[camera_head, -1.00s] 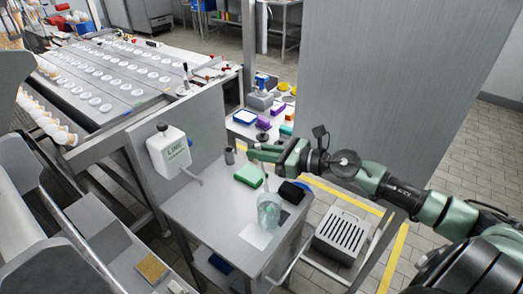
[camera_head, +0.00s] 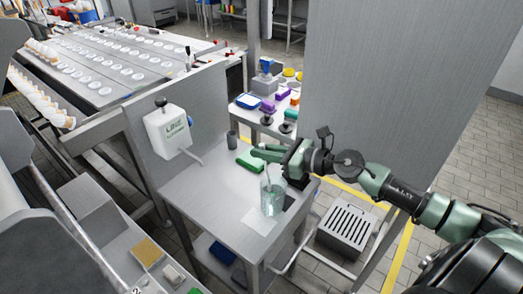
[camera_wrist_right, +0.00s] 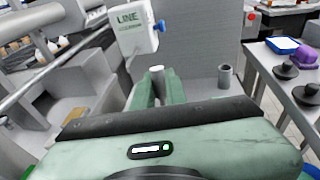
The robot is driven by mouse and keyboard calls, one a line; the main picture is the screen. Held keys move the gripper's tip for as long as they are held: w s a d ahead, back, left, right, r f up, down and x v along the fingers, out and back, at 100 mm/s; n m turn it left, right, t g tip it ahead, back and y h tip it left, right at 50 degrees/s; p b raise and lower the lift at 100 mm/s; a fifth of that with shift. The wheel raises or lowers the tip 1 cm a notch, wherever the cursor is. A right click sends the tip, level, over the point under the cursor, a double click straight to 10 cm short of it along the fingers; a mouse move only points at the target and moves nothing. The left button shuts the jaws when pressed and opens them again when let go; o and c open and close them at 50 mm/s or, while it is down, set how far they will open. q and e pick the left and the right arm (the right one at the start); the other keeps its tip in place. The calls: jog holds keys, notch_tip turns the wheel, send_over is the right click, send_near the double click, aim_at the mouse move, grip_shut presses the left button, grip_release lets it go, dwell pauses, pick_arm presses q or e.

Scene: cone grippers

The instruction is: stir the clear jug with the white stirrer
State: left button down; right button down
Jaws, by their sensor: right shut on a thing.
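The clear jug (camera_head: 271,203) stands upright near the front right of the small metal table (camera_head: 215,200), on a white sheet. My right gripper (camera_head: 258,151) is above the jug, shut on the white stirrer (camera_head: 267,176). The stirrer hangs down slightly tilted, and its lower part is inside the jug; whether it touches the jug's wall or bottom cannot be told. In the right wrist view the stirrer's pale top (camera_wrist_right: 157,69) shows between the green fingers. The jug is hidden in that view. My left gripper is not in view.
A white dispenser (camera_head: 167,130) hangs on the panel at left. The table's left front is clear.

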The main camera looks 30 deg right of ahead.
aim_at(266, 168)
jog(key=shift+s+d+f+b, duration=0.1)
jog(key=shift+s+f+b, duration=0.1)
jog(key=shift+f+b, duration=0.7)
jog(key=shift+s+d+f+b, duration=0.1)
jog(key=shift+s+f+b, duration=0.05)
jog(key=shift+f+b, duration=0.7)
jog(key=shift+s+d+f+b, duration=0.1)
jog(key=shift+s+f+b, duration=0.1)
jog(key=shift+f+b, duration=0.7)
jog(key=shift+w+a+f, duration=0.1)
